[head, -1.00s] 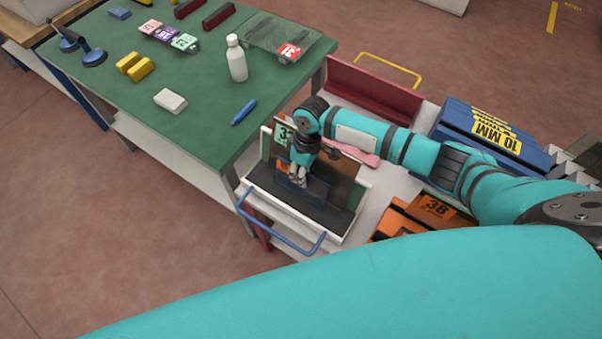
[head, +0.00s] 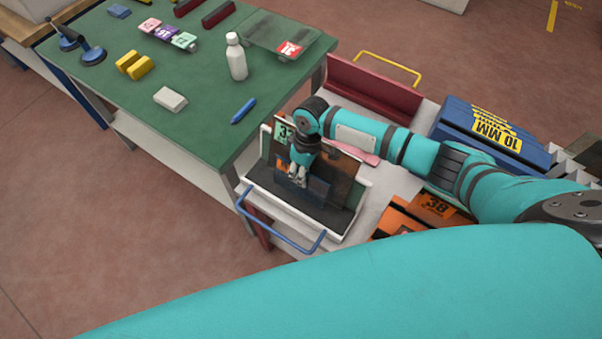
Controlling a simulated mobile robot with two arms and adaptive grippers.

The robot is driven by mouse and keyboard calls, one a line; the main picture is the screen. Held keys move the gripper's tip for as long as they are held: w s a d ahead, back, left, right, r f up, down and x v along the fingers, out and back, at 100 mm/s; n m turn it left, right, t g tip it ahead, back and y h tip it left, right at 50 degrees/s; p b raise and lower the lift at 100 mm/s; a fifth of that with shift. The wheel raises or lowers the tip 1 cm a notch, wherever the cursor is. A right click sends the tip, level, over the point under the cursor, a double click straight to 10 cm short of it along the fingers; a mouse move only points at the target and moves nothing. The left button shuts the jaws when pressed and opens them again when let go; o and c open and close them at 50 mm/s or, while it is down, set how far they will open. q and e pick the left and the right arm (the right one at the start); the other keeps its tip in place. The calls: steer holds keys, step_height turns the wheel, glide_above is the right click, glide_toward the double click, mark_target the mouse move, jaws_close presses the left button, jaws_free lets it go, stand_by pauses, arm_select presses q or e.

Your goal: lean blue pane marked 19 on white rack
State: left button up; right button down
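The white rack (head: 357,208) stands on the cart beside the green table, with a dark floor and dark panes leaning against its back. A tag with a 3 (head: 284,133) shows at its upper left. A small dark blue pane (head: 316,188) stands in the rack in front of the others; no 19 is readable on it. My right gripper (head: 297,176) points down into the rack, its fingertips on the blue pane's upper part. They appear shut on it, though the contact is small and partly hidden. My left gripper is not in view.
The green table (head: 190,105) holds a white bottle (head: 236,58), a blue marker (head: 243,110), yellow blocks and a clear pane with a red tag (head: 289,50). A blue handle (head: 280,232) fronts the cart.

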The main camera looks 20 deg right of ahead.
steer(key=shift+f, duration=0.1)
steer(key=c, duration=1.4)
jaws_free()
steer(key=shift+d, duration=0.1)
step_height(320, 180, up, 12)
steer(key=w+d, duration=0.1)
steer(key=shift+w+d, duration=0.15)
steer(key=shift+d, duration=0.1)
steer(key=shift+f, duration=0.15)
